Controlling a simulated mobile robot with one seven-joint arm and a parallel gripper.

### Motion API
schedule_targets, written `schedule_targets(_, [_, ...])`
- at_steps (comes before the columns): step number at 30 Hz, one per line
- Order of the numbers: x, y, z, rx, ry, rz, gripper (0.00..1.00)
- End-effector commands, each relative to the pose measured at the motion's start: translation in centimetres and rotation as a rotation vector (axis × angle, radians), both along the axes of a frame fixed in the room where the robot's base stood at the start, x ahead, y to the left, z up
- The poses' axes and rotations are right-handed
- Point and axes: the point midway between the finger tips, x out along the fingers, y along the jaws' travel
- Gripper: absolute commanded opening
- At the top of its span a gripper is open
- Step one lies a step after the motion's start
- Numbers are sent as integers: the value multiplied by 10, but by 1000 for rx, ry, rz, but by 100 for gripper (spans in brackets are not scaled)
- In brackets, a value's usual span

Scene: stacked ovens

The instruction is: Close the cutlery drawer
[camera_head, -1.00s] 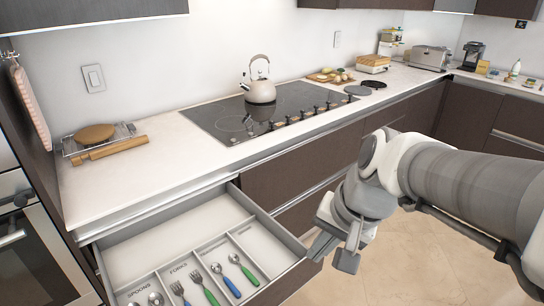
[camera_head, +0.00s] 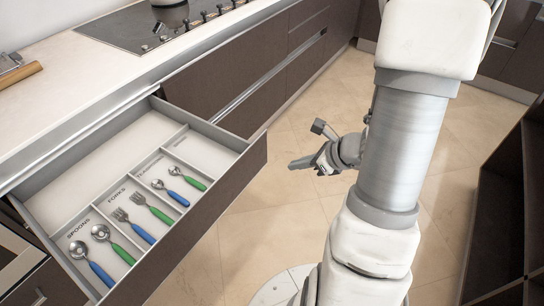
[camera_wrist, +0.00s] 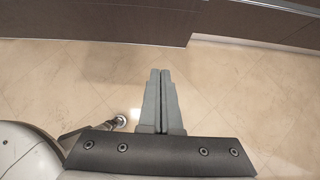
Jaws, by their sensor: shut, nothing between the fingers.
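The cutlery drawer (camera_head: 238,146) is pulled out from under the counter in the head view. It has labelled compartments for spoons and forks, and another whose label I cannot read clearly. Spoons (camera_head: 101,233) and forks (camera_head: 138,206) with blue and green handles lie in the compartments, with smaller spoons (camera_head: 183,180) towards the right. My gripper (camera_head: 292,164) is shut and empty, in the air to the right of the drawer front and apart from it. In the wrist view the two fingers (camera_wrist: 161,75) are together, over the floor.
Closed dark drawers (camera_head: 270,60) run beyond the open one. A dark open shelf unit (camera_head: 510,210) stands at right. Tiled floor (camera_head: 240,225) between is clear.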

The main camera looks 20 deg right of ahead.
Motion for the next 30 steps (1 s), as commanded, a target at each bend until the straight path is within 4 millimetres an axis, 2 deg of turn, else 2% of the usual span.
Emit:
schedule_targets(14, [54, 39, -69, -1, 0, 11, 0])
schedule_targets(21, [82, 56, -66, -4, -4, 9, 0])
schedule_targets(30, [89, 61, -65, -2, -2, 7, 0])
